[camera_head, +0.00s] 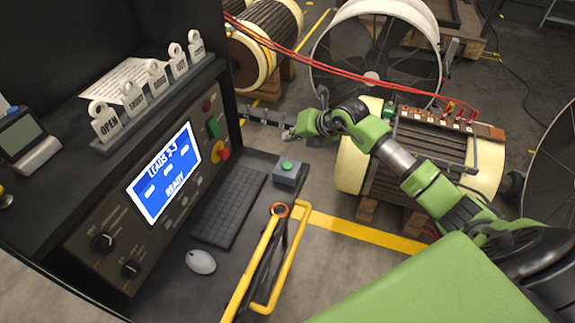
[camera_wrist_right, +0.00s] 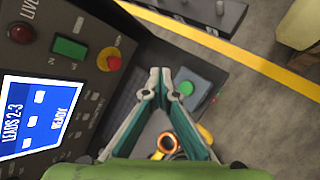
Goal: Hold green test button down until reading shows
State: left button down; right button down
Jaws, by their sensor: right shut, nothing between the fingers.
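A round green button (camera_head: 287,166) sits on a small grey box (camera_head: 289,177) at the right end of the console shelf. It also shows in the wrist view (camera_wrist_right: 186,88), just right of my fingertips. My right gripper (camera_head: 290,134) is shut and empty, above and beyond the box in the head view. In the wrist view its closed fingers (camera_wrist_right: 160,72) overlap the shelf and appear apart from the button. The blue screen (camera_head: 163,173) reads "LEADS 2-3", dashes and "READY". My left gripper is not in view.
The console panel has a green rectangular switch (camera_head: 212,128) and a red knob on yellow (camera_head: 221,153). A keyboard (camera_head: 230,208) and mouse (camera_head: 201,261) lie on the shelf. Yellow-handled tools (camera_head: 265,265) lie near the box. A rotor (camera_head: 365,160) with red leads stands right.

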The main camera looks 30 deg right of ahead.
aim_at(289, 166)
jog(key=shift+f, duration=0.1)
notch_tip(289, 166, down, 9)
jog(key=b, duration=0.6)
jog(key=shift+r, duration=0.2)
dwell(1.2)
jog(key=shift+f+b, duration=0.4)
jog(key=shift+b, duration=0.1)
jog(key=shift+f+b, duration=0.3)
jog(key=shift+f, duration=0.15)
dwell(0.4)
jog(key=shift+r, duration=0.1)
dwell(2.5)
jog(key=shift+r+p, duration=0.7)
jog(key=shift+r, duration=0.1)
jog(key=shift+r+p, duration=1.85)
jog(key=shift+r, duration=0.6)
